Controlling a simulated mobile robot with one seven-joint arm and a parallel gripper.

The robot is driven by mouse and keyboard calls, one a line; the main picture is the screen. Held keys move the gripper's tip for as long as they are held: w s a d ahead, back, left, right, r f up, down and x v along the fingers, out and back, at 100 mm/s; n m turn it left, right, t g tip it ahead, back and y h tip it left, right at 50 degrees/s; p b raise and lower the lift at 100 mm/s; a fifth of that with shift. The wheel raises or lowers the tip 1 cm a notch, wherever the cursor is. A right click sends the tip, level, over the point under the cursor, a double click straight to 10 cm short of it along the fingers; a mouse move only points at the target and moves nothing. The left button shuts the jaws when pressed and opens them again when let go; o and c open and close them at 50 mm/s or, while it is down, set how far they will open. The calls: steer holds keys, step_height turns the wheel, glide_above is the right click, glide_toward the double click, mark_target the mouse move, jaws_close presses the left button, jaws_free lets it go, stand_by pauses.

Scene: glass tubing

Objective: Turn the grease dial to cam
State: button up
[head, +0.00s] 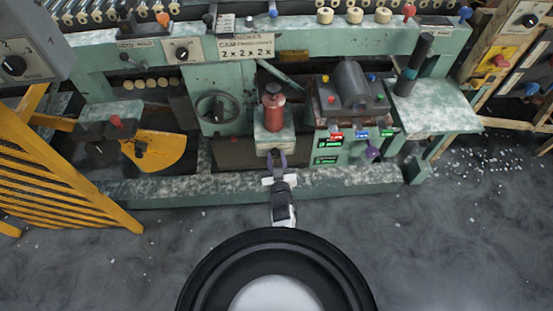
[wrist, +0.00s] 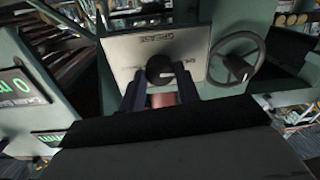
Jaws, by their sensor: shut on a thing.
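The grease dial is a round black knob (wrist: 160,70) on a pale plate (wrist: 125,48) marked GREASE, seen upside down in the wrist view. In the head view the dial (head: 274,152) is small, on the front of the box under the red pump. My gripper (wrist: 161,88) has its two dark fingers on either side of the knob, shut on it. In the head view my gripper (head: 277,160) reaches the dial from the front. The knob's pointer and the small position labels are too blurred to read.
A red pump (head: 274,108) stands above the dial. A handwheel (head: 216,107) is left of it, and lit green displays (head: 328,144) are to its right. A low green rail (head: 340,185) runs along the front. A yellow barrier (head: 60,185) stands at left.

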steer(key=m, duration=0.6)
steer(key=shift+m+b, duration=0.75)
steer(key=shift+m, duration=2.05)
steer(key=shift+w, duration=0.1)
steer(key=o, duration=1)
steer(key=shift+f, duration=0.1)
